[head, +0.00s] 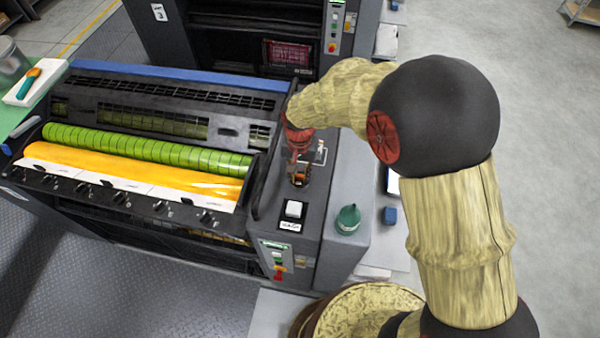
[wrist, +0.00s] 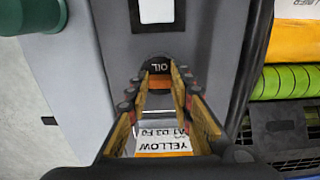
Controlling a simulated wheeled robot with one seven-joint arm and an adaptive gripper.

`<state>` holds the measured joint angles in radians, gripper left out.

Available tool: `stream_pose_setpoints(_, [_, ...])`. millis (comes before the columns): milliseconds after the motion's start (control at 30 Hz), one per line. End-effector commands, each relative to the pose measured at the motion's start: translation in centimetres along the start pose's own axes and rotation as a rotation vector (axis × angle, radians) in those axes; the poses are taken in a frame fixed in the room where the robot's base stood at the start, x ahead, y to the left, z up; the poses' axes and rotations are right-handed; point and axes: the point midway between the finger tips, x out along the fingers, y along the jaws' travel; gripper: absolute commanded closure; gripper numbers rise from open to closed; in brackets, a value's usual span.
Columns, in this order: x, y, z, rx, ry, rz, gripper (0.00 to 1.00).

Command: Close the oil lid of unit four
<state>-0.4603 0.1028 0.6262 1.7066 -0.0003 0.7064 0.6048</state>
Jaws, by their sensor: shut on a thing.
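The oil lid (wrist: 160,67), dark with orange below and marked OIL, is at the fingertips in the wrist view. In the head view, my gripper (head: 299,170) points down at the dark right-hand top of the near unit (head: 325,195), with the lid mostly hidden under it. In the wrist view, my gripper (wrist: 159,84) has its two fingers closed in on the lid, one at each side. Whether the lid is fully seated cannot be made out.
A white switch (head: 293,209) and a green-topped container (head: 348,219) are close by on the near unit. Yellow and green rollers (head: 150,150) lie left. A YELLOW label (wrist: 163,143) shows between my fingers. A unit marked 3 (head: 159,12) stands behind. Open floor lies right.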

Motion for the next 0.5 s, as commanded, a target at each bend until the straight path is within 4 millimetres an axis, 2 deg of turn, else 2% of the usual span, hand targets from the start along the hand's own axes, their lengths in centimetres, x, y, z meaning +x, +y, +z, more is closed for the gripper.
stream_pose_setpoints(433, [-0.07,-0.06,-0.01,0.011,0.001,-0.001,1.0])
stream_pose_setpoints(467, [-0.07,-0.06,-0.01,0.011,0.001,-0.001,0.77])
stream_pose_setpoints(500, [-0.07,-0.06,-0.01,0.011,0.001,-0.001,0.75])
